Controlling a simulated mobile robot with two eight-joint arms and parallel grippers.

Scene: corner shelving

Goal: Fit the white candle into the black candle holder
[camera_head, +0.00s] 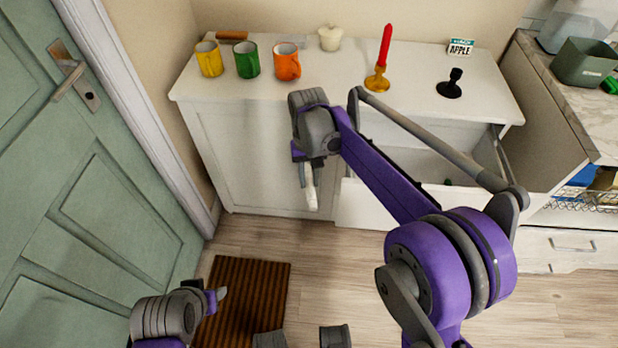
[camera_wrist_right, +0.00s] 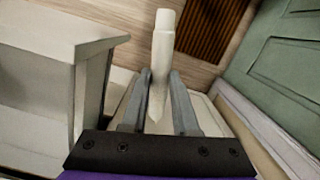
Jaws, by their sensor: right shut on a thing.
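The white candle (camera_head: 312,192) is in my right gripper (camera_head: 306,170), in front of the white cabinet and below its top. In the right wrist view the fingers (camera_wrist_right: 158,105) are shut on the candle (camera_wrist_right: 162,50), one on each side. One end of the candle sticks out beyond the fingertips. The black candle holder (camera_head: 452,87) stands upright and empty on the right part of the cabinet top, apart from my right gripper. My left gripper (camera_head: 220,293) is low at the lower left, above the floor near the mat. Its fingers are too unclear to judge.
The cabinet top (camera_head: 340,75) also bears yellow, green and orange mugs (camera_head: 287,62), a red candle (camera_head: 386,45) in a gold holder (camera_head: 377,80), a lidded jar (camera_head: 330,38) and an APPLE sign (camera_head: 460,47). An open drawer (camera_head: 385,205) juts out below. A green door (camera_head: 90,190) is at left.

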